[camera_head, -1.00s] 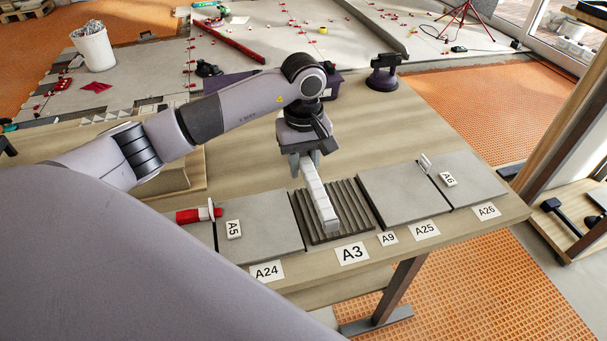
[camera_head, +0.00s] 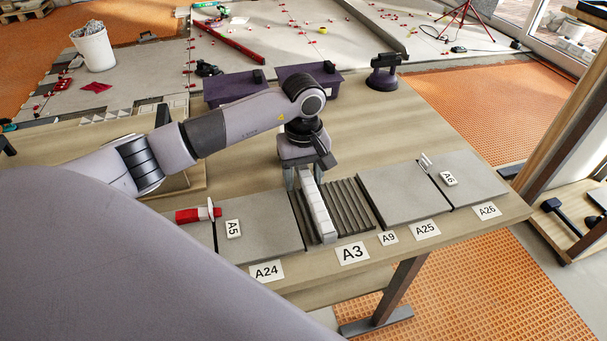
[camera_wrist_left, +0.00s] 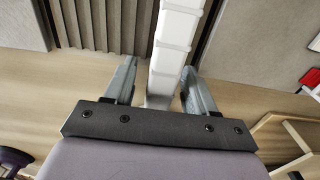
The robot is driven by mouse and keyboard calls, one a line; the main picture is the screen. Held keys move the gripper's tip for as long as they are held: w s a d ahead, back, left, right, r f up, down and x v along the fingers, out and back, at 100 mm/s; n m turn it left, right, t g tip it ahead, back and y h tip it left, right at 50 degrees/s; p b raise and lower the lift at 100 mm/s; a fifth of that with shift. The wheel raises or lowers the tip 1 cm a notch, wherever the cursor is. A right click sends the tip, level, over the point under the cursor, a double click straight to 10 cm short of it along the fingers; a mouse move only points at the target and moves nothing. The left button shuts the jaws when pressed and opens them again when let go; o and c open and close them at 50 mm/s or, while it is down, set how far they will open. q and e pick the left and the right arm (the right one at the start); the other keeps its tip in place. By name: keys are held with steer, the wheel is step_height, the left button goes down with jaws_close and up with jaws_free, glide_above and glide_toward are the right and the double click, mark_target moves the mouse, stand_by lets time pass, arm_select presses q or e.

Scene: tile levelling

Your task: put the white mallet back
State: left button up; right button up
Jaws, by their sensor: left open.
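The white mallet (camera_head: 315,210) shows as a long white segmented bar. It lies along the left side of the dark ribbed tray (camera_head: 350,205), by the A3 label (camera_head: 352,253). My left gripper (camera_head: 303,180) is over the bar's far end, pointing down. In the left wrist view the bar (camera_wrist_left: 172,45) runs between the two open fingers of my left gripper (camera_wrist_left: 159,75), with a gap to the left finger; the right finger is very close to it. The part of the bar under the gripper is hidden. My right gripper is not in view.
Grey tiles lie left (camera_head: 262,222) and right (camera_head: 400,193) of the tray. A red-handled tool (camera_head: 197,214) lies at the left tile. Purple stands (camera_head: 232,88) and a purple suction lifter (camera_head: 382,75) are at the table's back. The wooden table top between is clear.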

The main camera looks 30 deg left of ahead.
mark_target(304, 169)
arm_select(q)
step_height(304, 169, up, 12)
stand_by(0.5)
stand_by(0.4)
